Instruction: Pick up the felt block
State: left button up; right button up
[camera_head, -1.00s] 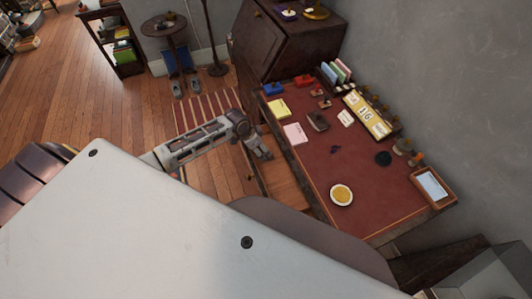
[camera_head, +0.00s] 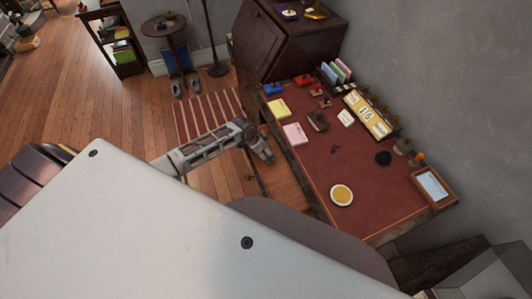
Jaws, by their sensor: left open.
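A small dark brown block (camera_head: 318,121) lies on the red desk top (camera_head: 335,165), right of the pink notepad. It may be the felt block, but it is too small to be sure. A dark round item (camera_head: 383,158) lies farther right on the desk. My left gripper (camera_head: 267,157) is open and empty at the desk's left edge, left of and below the brown block in the picture and apart from it. My right gripper is not in view.
A yellow pad (camera_head: 279,108) and pink notepad (camera_head: 295,133) lie near the desk's left edge. A yellow calendar (camera_head: 367,115) stands at the back. A round yellow-and-white dish (camera_head: 341,195) and wooden tray (camera_head: 433,187) are nearer the front. The desk's middle is mostly clear.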

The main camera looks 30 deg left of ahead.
pick_arm(q)
jog(key=c, duration=1.1)
jog(key=shift+r, duration=0.1)
notch_tip(320, 180, up, 18)
jog(key=shift+f+p, duration=0.1)
jog(key=shift+p, duration=0.4)
jog(key=o, duration=0.5)
jog(key=c, duration=0.4)
